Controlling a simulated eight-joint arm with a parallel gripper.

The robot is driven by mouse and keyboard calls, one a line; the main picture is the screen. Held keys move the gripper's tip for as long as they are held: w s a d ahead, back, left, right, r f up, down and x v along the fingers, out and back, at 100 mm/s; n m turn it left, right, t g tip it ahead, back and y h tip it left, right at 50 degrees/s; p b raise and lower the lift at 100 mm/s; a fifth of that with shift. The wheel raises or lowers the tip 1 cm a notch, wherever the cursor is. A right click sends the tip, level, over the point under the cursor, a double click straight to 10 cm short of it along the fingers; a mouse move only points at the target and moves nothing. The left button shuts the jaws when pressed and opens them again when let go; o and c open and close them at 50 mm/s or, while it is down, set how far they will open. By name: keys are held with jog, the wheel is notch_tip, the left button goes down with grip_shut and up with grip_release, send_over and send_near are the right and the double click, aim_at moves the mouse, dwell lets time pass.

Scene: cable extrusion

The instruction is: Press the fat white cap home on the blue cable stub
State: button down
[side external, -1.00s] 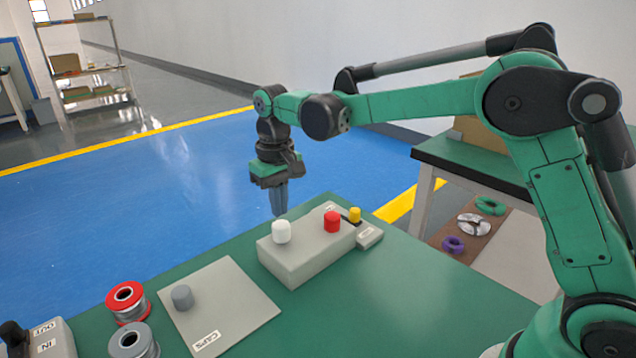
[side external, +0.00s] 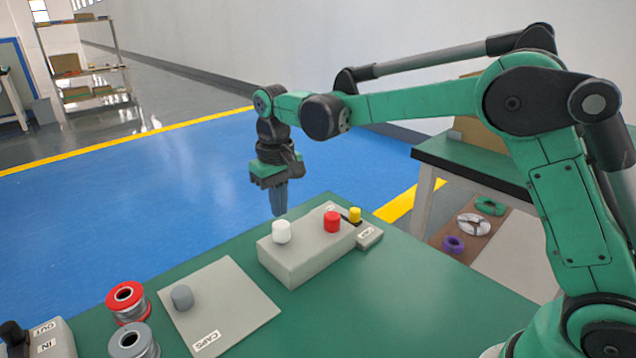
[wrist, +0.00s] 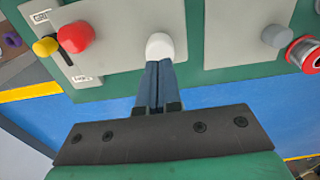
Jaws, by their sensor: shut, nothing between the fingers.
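The fat white cap (side external: 281,231) stands upright on the grey block (side external: 305,255), at its left end. It also shows in the wrist view (wrist: 160,45), just beyond the fingertips. The blue cable stub is not visible; the cap and block hide any part of it there. My gripper (side external: 279,212) points down with its blue-grey fingers closed together and empty, above or just behind the cap. In the wrist view the fingertips (wrist: 159,63) meet the cap's lower edge in the picture; I cannot tell whether they touch it.
A red cap (side external: 332,222) stands at the block's right, with a yellow cap (side external: 355,214) beside it. A grey cap (side external: 182,297) stands on the CAPS plate (side external: 235,298). A red spool (side external: 127,302) and a grey spool (side external: 133,342) stand at left. The table's (side external: 400,300) right front is clear.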

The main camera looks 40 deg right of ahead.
aim_at(281, 224)
jog(key=shift+f, duration=1.55)
dwell(1.0)
jog(key=shift+r, duration=3.55)
jog(key=shift+s, duration=0.1)
jog(key=s+d+t, duration=0.2)
jog(key=s+t, duration=0.1)
jog(key=s, duration=0.4)
jog(key=s+d+f+t, duration=0.1)
jog(key=s+t, duration=0.3)
jog(key=s, duration=0.4)
jog(key=shift+d, duration=0.75)
